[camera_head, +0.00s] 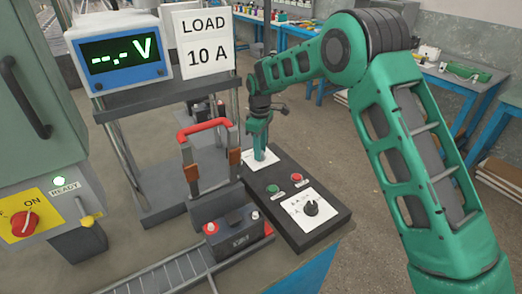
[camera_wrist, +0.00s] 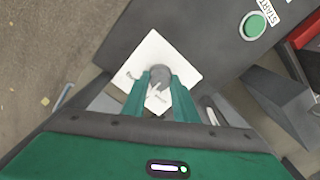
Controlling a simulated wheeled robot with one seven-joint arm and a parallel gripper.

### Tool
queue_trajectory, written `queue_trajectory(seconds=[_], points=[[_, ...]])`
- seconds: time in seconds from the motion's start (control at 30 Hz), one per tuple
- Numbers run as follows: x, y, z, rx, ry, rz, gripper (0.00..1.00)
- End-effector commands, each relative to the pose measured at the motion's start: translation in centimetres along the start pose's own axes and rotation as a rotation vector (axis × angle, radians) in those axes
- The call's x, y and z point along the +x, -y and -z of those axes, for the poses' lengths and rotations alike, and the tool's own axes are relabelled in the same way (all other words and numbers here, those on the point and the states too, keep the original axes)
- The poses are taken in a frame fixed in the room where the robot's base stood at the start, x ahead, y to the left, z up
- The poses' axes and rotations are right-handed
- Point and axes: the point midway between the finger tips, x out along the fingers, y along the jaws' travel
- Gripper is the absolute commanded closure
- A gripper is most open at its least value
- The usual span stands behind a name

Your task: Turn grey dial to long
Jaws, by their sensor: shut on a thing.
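The grey dial (camera_wrist: 159,73) sits on a white label plate (camera_wrist: 143,59) in the wrist view. The plate carries small marks too small to read, so I cannot tell the dial's setting. My gripper (camera_wrist: 160,84) has its two green fingers on either side of the dial and is shut on it. In the head view my gripper (camera_head: 260,155) points down at the far end of the dark control box (camera_head: 283,180), over the white plate (camera_head: 263,164). There the fingers hide the grey dial.
A meter (camera_head: 121,52) reads "--.- V".

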Motion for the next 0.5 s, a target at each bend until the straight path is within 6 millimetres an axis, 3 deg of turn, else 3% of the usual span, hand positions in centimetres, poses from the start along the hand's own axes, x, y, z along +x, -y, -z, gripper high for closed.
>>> queue_trajectory(seconds=[0.5], points=[[-0.19, -0.63, 0.0, 0.298, -0.004, -0.01, 0.96]])
